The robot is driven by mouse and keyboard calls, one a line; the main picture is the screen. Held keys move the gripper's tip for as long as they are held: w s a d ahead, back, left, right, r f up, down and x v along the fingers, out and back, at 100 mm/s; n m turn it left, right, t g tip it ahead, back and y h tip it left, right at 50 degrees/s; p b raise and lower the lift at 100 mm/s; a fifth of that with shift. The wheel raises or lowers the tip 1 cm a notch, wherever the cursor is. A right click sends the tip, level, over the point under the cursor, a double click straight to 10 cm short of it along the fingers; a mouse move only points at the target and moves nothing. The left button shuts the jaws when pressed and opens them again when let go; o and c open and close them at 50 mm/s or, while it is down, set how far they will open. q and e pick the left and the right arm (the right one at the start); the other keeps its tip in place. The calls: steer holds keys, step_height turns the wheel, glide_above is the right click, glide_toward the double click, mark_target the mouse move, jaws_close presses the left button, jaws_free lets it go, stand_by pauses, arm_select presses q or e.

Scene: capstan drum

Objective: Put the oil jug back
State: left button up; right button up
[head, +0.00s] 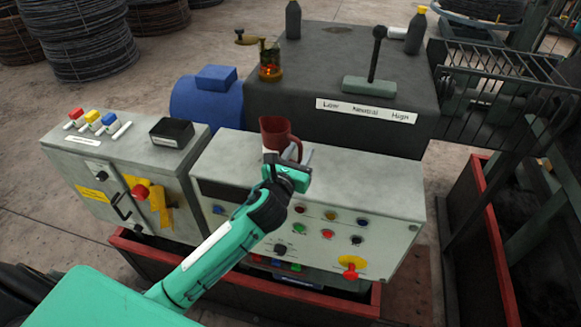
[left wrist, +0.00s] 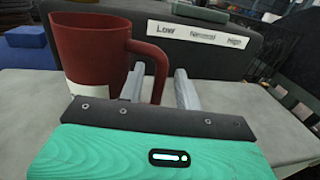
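The oil jug, a dark red jug with a side handle (head: 275,136), stands upright on the grey control console (head: 340,185), near its back edge. In the left wrist view the jug (left wrist: 90,48) has a pale band low on its side, and its handle faces right. My left gripper (head: 291,162) is low over the console at the jug's handle side. In the left wrist view its two fingers (left wrist: 160,82) are apart, with the handle between them and a gap on the right side. Whether a finger touches the handle cannot be told. My right gripper is not in view.
Behind stands a dark gearbox housing (head: 345,75) with a Low/Neutral/High label (head: 366,110), an upright lever (head: 376,50) and a sight glass with amber liquid (head: 270,62). A black box (head: 172,132) sits on the left cabinet. The console top right of the jug is clear.

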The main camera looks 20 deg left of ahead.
arm_select(q)
steer(key=s+b, duration=0.3)
steer(key=s, duration=0.8)
steer(key=shift+s+a, duration=0.15)
steer(key=shift+s, duration=0.05)
